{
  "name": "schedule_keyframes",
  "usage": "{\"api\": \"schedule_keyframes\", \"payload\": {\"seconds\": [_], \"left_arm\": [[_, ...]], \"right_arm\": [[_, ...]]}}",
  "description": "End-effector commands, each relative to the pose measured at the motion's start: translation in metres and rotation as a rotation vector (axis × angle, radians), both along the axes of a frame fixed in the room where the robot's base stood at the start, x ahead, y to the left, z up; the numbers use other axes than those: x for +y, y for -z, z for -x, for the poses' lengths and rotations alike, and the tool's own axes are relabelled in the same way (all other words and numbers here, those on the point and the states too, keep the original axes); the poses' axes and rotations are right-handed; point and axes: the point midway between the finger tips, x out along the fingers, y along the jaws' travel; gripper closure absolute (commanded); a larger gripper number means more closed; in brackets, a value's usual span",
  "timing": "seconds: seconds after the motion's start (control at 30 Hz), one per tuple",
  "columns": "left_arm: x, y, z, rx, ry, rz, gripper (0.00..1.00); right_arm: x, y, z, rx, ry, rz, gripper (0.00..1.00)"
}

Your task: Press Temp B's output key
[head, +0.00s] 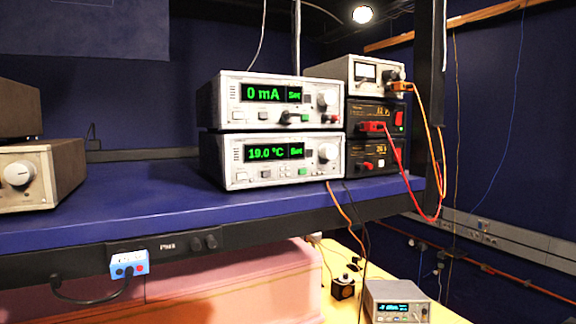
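A white instrument (271,160) on the blue shelf reads "19.0 °C" in green on a dark display, with a smaller "Set" field beside it. Its front has a large round knob (328,152) at the right, a row of small pale keys and a green key (302,171). Several small sockets line its lower edge. No "Temp B" label is readable, so I cannot tell whether this is Temp B or which key is its output key. Neither of my grippers is in view.
A matching instrument (275,101) reading "0 mA" sits on top of it. Stacked units (377,122) with red and orange cables stand to the right. A knobbed box (40,173) is at the left. The shelf (150,190) between is clear. A small display unit (397,302) sits lower right.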

Motion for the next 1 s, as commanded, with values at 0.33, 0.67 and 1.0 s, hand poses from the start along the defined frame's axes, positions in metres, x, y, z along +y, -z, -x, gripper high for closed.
{"api": "schedule_keyframes", "payload": {"seconds": [0.33,0.67,1.0], "left_arm": [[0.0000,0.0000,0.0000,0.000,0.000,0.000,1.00],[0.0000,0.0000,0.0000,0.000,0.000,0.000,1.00],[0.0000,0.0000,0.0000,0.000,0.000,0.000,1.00]], "right_arm": [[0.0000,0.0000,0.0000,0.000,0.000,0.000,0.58],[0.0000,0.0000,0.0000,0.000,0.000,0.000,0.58],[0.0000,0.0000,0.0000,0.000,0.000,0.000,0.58]]}}
